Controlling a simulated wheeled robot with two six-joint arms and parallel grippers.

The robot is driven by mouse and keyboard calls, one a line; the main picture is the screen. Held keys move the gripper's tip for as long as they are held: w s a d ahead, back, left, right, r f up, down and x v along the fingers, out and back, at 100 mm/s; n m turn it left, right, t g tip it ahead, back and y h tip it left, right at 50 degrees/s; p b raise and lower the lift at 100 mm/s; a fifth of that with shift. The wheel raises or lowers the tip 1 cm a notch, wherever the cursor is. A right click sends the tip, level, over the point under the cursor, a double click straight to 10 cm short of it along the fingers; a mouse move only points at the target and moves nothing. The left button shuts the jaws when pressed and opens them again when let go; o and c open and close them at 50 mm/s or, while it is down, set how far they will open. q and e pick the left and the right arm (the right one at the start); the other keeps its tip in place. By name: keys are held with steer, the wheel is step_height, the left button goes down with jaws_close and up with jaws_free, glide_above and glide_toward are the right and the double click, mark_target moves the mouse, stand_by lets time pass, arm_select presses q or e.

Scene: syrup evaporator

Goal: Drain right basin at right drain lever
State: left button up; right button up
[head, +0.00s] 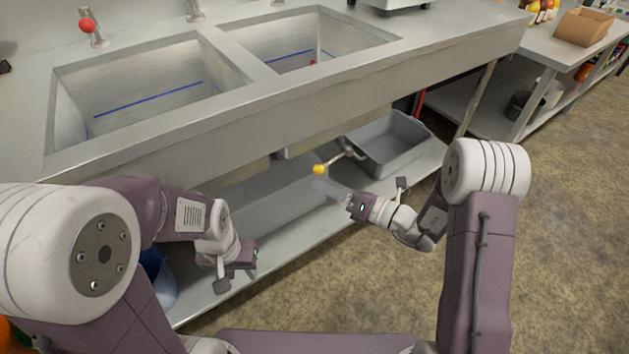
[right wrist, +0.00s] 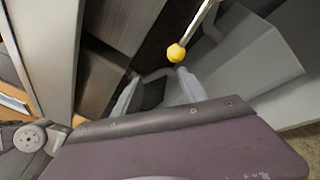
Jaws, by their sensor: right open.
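The right basin (head: 340,33) is a sunken metal basin in the counter with a blue line on its inner wall; I cannot tell its liquid level. The right drain lever (head: 345,154) is a metal rod below the counter, ending in a yellow ball knob (head: 319,169). The knob also shows in the right wrist view (right wrist: 176,53), just beyond the fingers. My right gripper (head: 328,187) is open and empty, its pale fingers just below the knob; contact is not clear. My left gripper (head: 242,272) is low at the left, away from the lever, and its finger opening is unclear.
The left basin (head: 150,90) also has a blue line. A grey tub (head: 390,145) stands on the lower shelf behind the lever, with another grey trough (head: 275,205) to its left. A red-knobbed tap (head: 88,27) stands at the back. The floor at right is clear.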

mark_target(333, 160)
steer(key=w+a+f+m+t+b, duration=0.1)
steer(key=w+a+b, duration=0.3)
steer(key=w, duration=0.4)
steer(key=shift+w+a+m+t+h, duration=0.3)
steer(key=shift+a+m+t, duration=0.1)
steer(key=shift+a+m, duration=0.15)
arm_select(q)
steer(key=f, duration=0.5)
steer(key=shift+w+f, duration=0.25)
arm_select(e)
jaws_close()
